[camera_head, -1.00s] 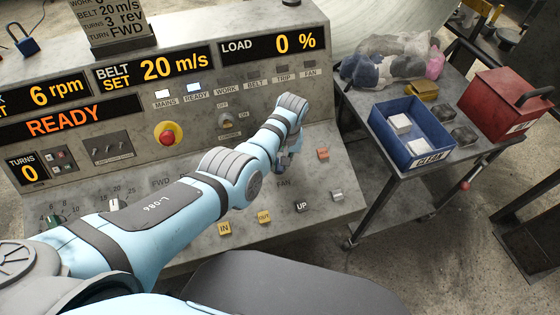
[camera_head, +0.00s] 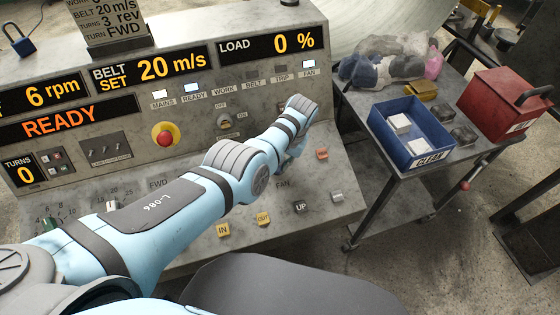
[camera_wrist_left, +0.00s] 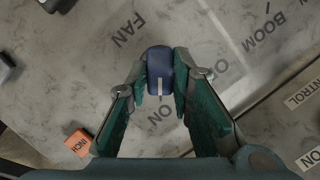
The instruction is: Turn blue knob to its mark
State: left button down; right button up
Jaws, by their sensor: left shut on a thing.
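The blue knob (camera_wrist_left: 159,66) stands on the grey panel near the middle of the left wrist view. A pale line on its face points toward the bottom of that view. My left gripper (camera_wrist_left: 160,82) is shut on the knob, one finger on each side. A FAN label (camera_wrist_left: 130,28) is printed up and left of the knob. In the head view my left arm reaches over the console and its wrist hides the knob. I cannot make out the knob's mark. My right gripper is not in view.
An orange button (camera_wrist_left: 79,142) lies left of the gripper in the wrist view. The console (camera_head: 190,245) carries several buttons and a red emergency stop (camera_head: 165,134). On the right, a cart holds a blue bin (camera_head: 412,153) and a red box (camera_head: 507,100).

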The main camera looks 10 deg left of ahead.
pick_arm(q)
jog(key=shift+s+f, duration=0.1)
jog(key=c, duration=1.4)
grip_release()
jog(key=shift+c, duration=0.2)
jog(key=shift+w, duration=0.2)
jog(key=v, duration=1.2)
jog(key=shift+a, duration=0.1)
